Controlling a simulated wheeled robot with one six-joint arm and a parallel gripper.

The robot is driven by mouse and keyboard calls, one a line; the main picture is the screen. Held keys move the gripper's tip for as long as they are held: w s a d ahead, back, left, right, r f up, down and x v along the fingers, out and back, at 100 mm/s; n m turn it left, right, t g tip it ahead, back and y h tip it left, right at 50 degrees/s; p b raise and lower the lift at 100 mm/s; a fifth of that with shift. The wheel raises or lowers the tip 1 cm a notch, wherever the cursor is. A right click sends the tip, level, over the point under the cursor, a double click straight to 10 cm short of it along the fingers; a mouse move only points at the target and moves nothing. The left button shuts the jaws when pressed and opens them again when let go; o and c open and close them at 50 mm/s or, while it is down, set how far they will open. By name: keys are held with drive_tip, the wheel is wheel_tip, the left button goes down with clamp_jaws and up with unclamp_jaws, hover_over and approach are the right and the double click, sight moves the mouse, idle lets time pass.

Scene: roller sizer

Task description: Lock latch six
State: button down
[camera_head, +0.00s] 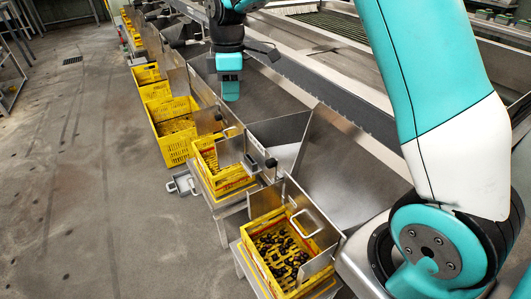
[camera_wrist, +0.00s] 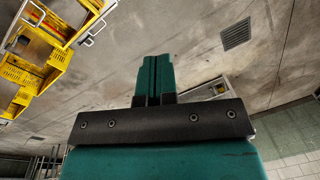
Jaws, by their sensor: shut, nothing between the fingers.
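My gripper (camera_head: 231,90) is shut and empty, hanging teal fingers down over the metal chutes in the head view. In the wrist view its closed teal fingers (camera_wrist: 155,75) point up the picture, with nothing between them. Steel gates stand along the chute ends with small dark latch knobs, one on the nearer gate (camera_head: 271,163) and one further back (camera_head: 219,116). I see no numbers, so I cannot tell which is latch six, nor whether any is locked. The gripper appears apart from the latches.
Yellow crates stand in a row below the chutes; the nearest crate (camera_head: 250,246) holds dark round items, and another crate (camera_head: 174,148) stands further back. Crates also show in the wrist view (camera_wrist: 22,72). The grey floor (camera_head: 80,190) to the left is open, with a drain grate (camera_wrist: 236,34).

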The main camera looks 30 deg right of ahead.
drive_tip(key=w+d+f+n+g, duration=0.1)
drive_tip(key=w+d+f+n, duration=0.1)
drive_tip(key=w+d+f, duration=0.3)
drive_tip(key=w+d+f+n+g, duration=0.1)
drive_tip(key=w+d+f, duration=0.4)
drive_tip(key=f, duration=0.6)
drive_tip(key=shift+w+d+f+n+h, duration=0.15)
drive_tip(key=shift+d+f+n+h, duration=0.25)
drive_tip(key=shift+d+n, duration=0.45)
drive_tip(key=shift+d, duration=0.15)
